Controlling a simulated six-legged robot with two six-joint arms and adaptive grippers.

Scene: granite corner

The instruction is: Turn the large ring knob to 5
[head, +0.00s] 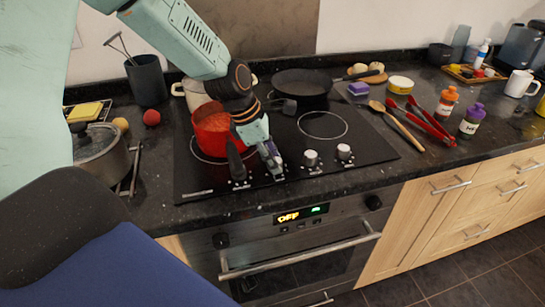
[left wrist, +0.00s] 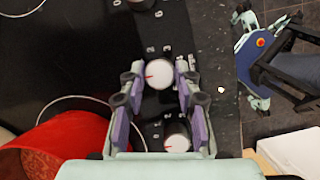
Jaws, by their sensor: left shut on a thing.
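My left gripper (head: 268,158) is over the front of the black cooktop (head: 365,150), pointing down. In the left wrist view its two purple-padded fingers (left wrist: 159,80) are shut around a round silver knob (left wrist: 159,72), one on each side. This knob has a white top with a red mark pointing left; small white digits surround it, too small to read surely. A second knob (left wrist: 177,143) sits below it, its red mark also to the left. Two knobs (head: 310,158) (head: 344,152) stand free to the right in the head view. My right gripper is not in view.
A red pot (head: 212,130) stands on the burner just left of my gripper. A dark pan (head: 302,82) is at the back. A ringed burner (head: 322,125) is bare. The oven (head: 300,250) below shows OFF. Wooden and red utensils (head: 425,120) lie to the right.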

